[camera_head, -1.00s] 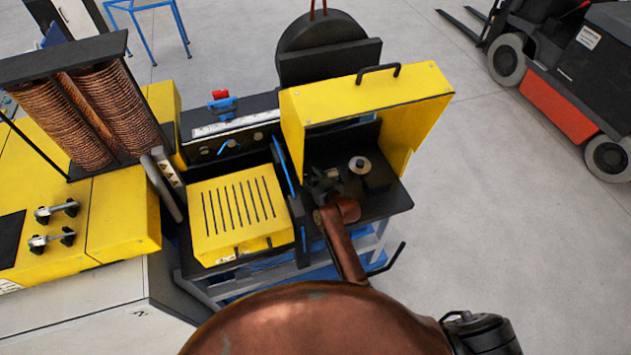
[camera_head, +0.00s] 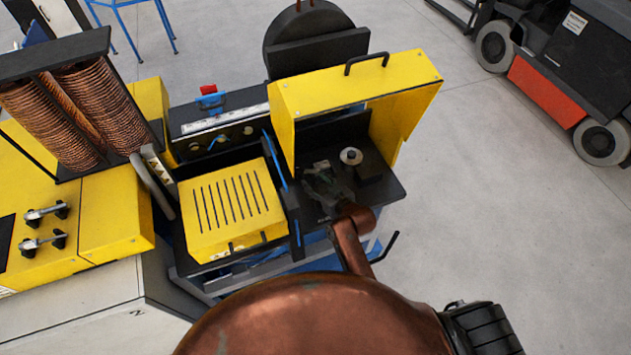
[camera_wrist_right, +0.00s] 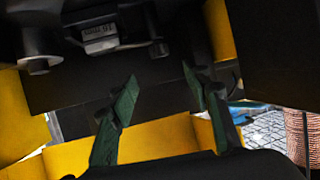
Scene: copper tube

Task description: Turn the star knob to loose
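My right gripper (camera_head: 326,188) is over the black bench in the open yellow-hooded bay. In the right wrist view its two green-tipped fingers (camera_wrist_right: 158,90) are apart with nothing between them. A round pale metal part (camera_head: 350,156) stands on the bench just beyond the gripper, to its upper right. In the right wrist view a metal cylinder (camera_wrist_right: 40,64) and a small block marked 16 mm (camera_wrist_right: 100,34) show above the fingers. I cannot surely single out the star knob among the dark parts. My left gripper is not in view.
The yellow hood (camera_head: 345,85) rises behind and right of the gripper. A slotted yellow cover (camera_head: 232,208) lies to its left. A black bent handle (camera_head: 385,247) juts out at the front right. A forklift (camera_head: 565,75) stands on the open floor at right.

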